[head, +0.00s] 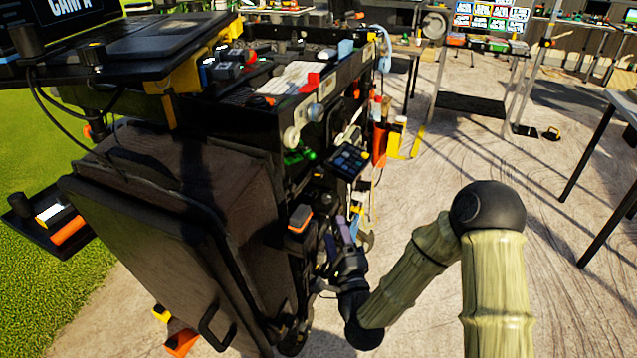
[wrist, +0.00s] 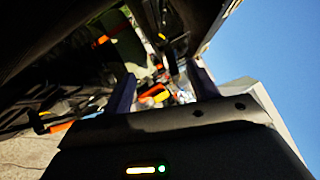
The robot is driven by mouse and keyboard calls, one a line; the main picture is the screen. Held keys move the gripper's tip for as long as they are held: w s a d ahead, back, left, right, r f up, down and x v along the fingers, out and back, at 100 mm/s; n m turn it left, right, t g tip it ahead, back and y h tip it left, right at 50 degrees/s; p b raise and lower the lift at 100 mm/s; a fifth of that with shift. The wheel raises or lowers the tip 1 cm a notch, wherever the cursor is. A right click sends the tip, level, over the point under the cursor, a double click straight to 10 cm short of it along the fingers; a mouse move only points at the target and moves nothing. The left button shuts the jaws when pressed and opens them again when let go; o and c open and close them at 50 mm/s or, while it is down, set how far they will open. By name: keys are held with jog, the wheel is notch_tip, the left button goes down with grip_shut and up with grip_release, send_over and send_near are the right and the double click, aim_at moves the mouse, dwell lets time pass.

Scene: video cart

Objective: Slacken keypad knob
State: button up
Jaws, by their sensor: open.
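The keypad (head: 349,161) is a small dark tilted panel with coloured buttons on the right side of the black cart (head: 226,152). I cannot make out its knob for sure in either view. My gripper (head: 340,238) is low beside the cart's right side, below the keypad and apart from it. In the wrist view my gripper (wrist: 163,90) shows two dark purple fingers spread apart. Small red, yellow and pale parts show beyond the fingers, too blurred to name. Nothing is clearly held between the fingers.
A large dark case (head: 150,240) fills the cart's near side. Cables and small parts crowd the cart's right side. Open ground (head: 450,160) lies to the right, with a table (head: 600,150) beyond.

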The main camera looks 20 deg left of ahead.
aim_at(319, 178)
jog(key=shift+w+a, duration=0.1)
jog(key=b+x, duration=0.1)
jog(key=x, duration=1.6)
jog(key=shift+w, duration=0.2)
